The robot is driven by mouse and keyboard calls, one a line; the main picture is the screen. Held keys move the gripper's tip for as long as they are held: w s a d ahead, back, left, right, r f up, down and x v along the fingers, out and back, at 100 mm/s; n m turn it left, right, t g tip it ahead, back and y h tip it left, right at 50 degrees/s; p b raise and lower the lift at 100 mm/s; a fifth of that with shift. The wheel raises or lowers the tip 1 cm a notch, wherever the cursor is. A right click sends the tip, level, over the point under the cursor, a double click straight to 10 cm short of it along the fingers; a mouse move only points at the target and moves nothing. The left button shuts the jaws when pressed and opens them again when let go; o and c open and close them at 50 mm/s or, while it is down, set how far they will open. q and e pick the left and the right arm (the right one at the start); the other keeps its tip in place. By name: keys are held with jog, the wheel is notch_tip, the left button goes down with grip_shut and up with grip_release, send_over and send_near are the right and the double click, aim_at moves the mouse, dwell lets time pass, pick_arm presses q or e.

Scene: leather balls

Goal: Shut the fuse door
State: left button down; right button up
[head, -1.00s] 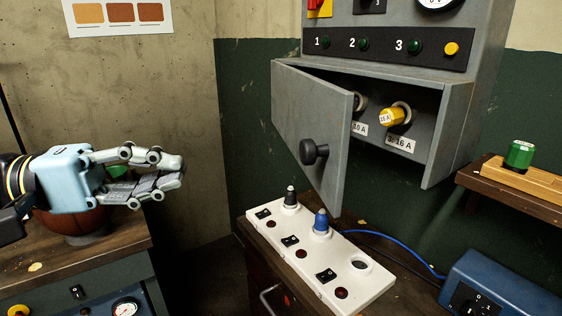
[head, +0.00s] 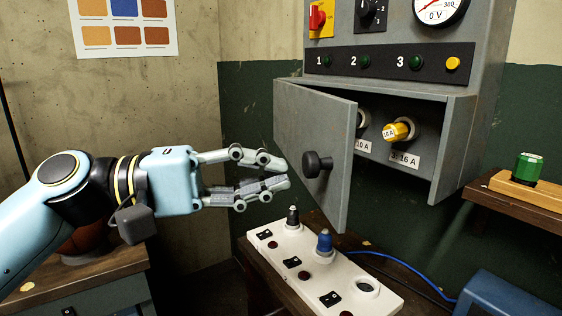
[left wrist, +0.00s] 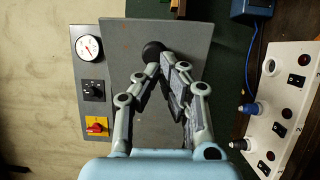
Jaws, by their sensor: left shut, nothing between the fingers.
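The grey fuse door (head: 300,135) stands open at an angle on the front of the grey cabinet. It also shows in the left wrist view (left wrist: 195,45). Its dark round knob (head: 316,164) sticks out near the free edge and also appears in the left wrist view (left wrist: 153,50). My left gripper (head: 284,173) is shut and empty, its fingertips just left of the knob. In the left wrist view its fingers (left wrist: 165,72) overlap the knob's lower edge; contact cannot be told. My right gripper is not in view. A yellow fuse (head: 398,131) sits inside the compartment.
Below the door, a white fuse strip (head: 320,283) holds a black fuse (head: 292,217) and a blue fuse (head: 324,242). A blue box (head: 505,298) lies at lower right.

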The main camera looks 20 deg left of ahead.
pick_arm(q)
jog(key=shift+w+d, duration=0.35)
jog(key=shift+d, duration=0.45)
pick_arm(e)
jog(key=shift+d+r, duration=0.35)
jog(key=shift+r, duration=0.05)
